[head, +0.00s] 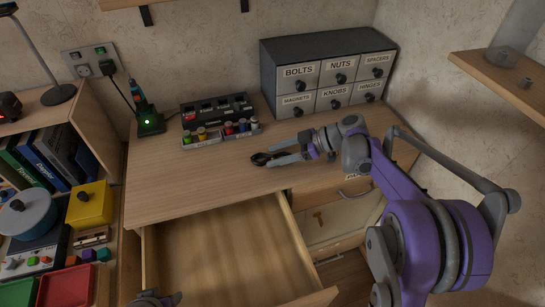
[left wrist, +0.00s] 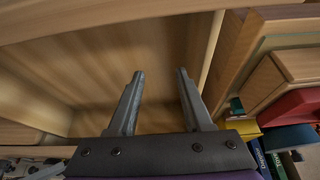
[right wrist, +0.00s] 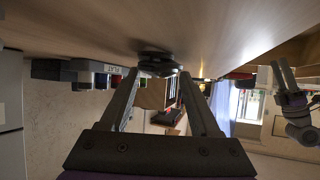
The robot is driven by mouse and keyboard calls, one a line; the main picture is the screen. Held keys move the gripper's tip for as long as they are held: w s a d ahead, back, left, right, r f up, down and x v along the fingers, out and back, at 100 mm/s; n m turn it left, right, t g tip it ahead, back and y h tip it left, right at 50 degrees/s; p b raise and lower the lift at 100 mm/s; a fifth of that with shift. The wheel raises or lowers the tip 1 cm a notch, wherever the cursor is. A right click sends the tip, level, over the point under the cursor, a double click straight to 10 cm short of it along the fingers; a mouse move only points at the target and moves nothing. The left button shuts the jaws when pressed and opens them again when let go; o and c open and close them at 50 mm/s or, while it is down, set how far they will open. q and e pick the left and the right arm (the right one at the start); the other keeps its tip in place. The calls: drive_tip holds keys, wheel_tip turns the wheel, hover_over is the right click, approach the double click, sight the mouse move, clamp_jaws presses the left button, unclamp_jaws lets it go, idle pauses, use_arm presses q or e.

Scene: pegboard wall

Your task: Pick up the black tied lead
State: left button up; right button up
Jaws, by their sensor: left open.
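The black tied lead (head: 259,158) lies on the desk top, near the front edge and in front of the jar rack. My right gripper (head: 272,156) reaches in from the right, low over the desk, with its fingers apart at the lead. In the right wrist view the lead (right wrist: 157,62) shows at the tips, between the two spread fingers (right wrist: 160,74); I cannot tell whether they touch it. My left gripper (head: 156,298) is at the bottom edge of the head view. In the left wrist view its fingers (left wrist: 160,73) are open and empty, facing the open drawer.
An open, empty drawer (head: 215,250) sticks out below the desk top (head: 170,190). A rack of small jars (head: 220,125) and a charger with a green light (head: 150,123) stand behind the lead. A labelled drawer cabinet (head: 325,75) stands at the back right. Shelves flank both sides.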

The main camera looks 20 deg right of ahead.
clamp_jaws()
